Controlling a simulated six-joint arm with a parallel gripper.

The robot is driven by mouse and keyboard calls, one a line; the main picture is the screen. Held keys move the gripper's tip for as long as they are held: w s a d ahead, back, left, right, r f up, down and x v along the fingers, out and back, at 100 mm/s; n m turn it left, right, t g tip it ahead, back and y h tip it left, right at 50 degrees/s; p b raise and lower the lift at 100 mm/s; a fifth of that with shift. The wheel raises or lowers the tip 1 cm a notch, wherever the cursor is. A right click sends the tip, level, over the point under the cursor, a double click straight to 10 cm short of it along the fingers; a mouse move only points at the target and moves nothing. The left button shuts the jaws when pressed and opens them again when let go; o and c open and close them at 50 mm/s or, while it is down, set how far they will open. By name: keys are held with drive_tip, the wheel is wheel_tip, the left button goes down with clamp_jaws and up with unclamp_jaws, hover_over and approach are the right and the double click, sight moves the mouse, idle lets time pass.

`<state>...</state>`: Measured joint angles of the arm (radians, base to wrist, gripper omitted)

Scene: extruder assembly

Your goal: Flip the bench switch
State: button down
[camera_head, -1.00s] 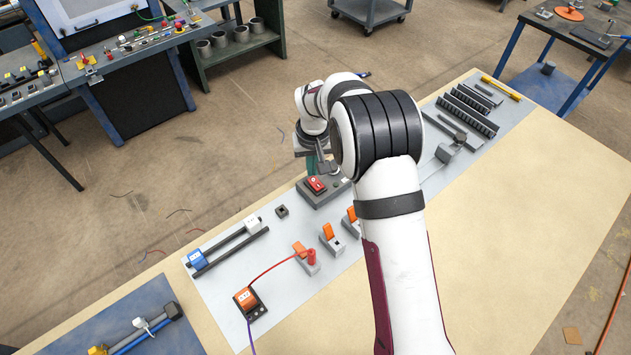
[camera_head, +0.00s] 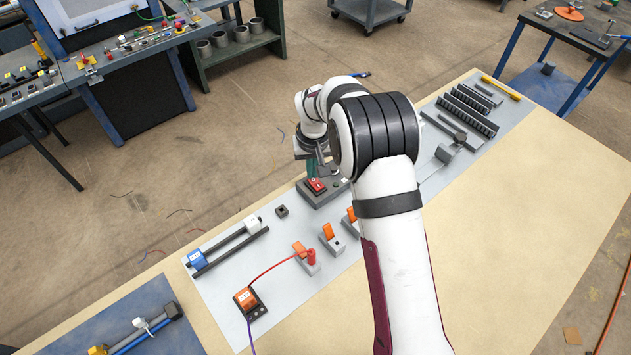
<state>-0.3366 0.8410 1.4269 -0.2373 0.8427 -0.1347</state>
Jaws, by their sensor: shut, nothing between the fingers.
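The bench switch (camera_head: 317,185) is a red rocker on a dark grey box (camera_head: 322,197) fixed to the light grey panel on the bench. My gripper (camera_head: 313,176) is shut and empty, pointing down at the switch from above. Its fingertips are at the far side of the red rocker and look to be touching it or very close; I cannot tell which. The gripper and arm hide part of the box's right side.
Orange lever parts (camera_head: 328,232) stand on the panel nearer the camera. A rail with blue and white blocks (camera_head: 228,246) lies to the left. Dark ribbed bars (camera_head: 468,112) lie at the right end. The tan bench top (camera_head: 520,210) is bare on the right.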

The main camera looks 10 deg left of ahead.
drive_tip(key=shift+f, duration=0.45)
wheel_tip(320, 180, up, 7)
drive_tip(key=shift+f, duration=0.2)
drive_tip(key=shift+r, duration=0.2)
idle(0.4)
drive_tip(key=s+d+r+m, duration=0.4)
drive_tip(key=s+d+r, duration=0.55)
drive_tip(key=s, duration=0.35)
drive_tip(key=s+d+m+g, duration=0.1)
drive_tip(key=s+d+m, duration=0.1)
drive_tip(key=s, duration=0.9)
drive_tip(key=s+d+m+g+y, duration=0.1)
drive_tip(key=s+m, duration=0.1)
drive_tip(key=s, duration=0.9)
drive_tip(key=shift+s+d+r+m, duration=0.2)
drive_tip(key=shift+s+d+m, duration=0.05)
drive_tip(key=shift+d+m, duration=0.1)
